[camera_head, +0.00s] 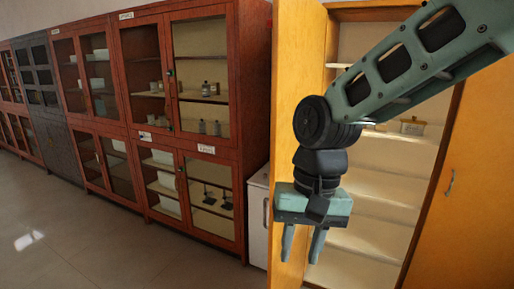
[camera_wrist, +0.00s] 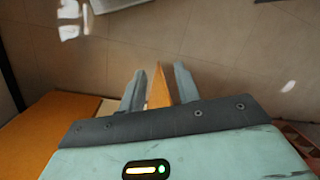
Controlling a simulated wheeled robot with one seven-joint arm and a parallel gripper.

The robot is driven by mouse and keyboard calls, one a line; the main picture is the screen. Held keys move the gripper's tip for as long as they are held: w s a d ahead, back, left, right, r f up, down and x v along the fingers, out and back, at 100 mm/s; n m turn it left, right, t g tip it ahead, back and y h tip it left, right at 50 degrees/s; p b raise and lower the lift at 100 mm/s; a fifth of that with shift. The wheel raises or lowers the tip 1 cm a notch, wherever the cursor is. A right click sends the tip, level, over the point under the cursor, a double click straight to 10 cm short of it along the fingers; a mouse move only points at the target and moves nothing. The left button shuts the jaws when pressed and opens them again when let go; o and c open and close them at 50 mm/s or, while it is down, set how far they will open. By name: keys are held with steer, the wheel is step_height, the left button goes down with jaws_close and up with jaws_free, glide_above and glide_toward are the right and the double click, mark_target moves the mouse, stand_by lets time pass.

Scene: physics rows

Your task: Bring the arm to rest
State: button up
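My arm (camera_head: 405,65) reaches in from the upper right in the head view and bends down at the wrist. My gripper (camera_head: 303,250) points down in front of the open yellow cabinet. Its two fingers are apart, so it is open. In the wrist view my gripper (camera_wrist: 160,70) also shows spread fingers. A narrow orange wedge (camera_wrist: 158,92) shows between them, apparently an edge of the cabinet door. Gaps show on both sides of the wedge, and I cannot tell its depth relative to the fingertips. I see no held object.
The yellow cabinet's left door (camera_head: 289,120) stands open, and its right panel (camera_head: 460,190) is beside the shelves (camera_head: 375,215). A small jar (camera_head: 412,126) sits on a shelf. Red-brown glass cabinets (camera_head: 190,110) and a white unit (camera_head: 257,215) stand left. The floor (camera_head: 100,245) there is clear.

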steer(key=s+d+f+n+t, duration=0.1)
steer(key=s+d+f+n, duration=0.15)
steer(key=s, duration=0.45)
steer(key=s+d+f+n, duration=0.1)
steer(key=s+d+n, duration=0.3)
steer(key=s, duration=0.2)
step_height(320, 180, down, 10)
steer(key=s+n+h+b, duration=0.1)
steer(key=b, duration=0.9)
steer(key=shift+d+f, duration=0.15)
steer(key=shift+d, duration=0.1)
steer(key=shift+s, duration=0.1)
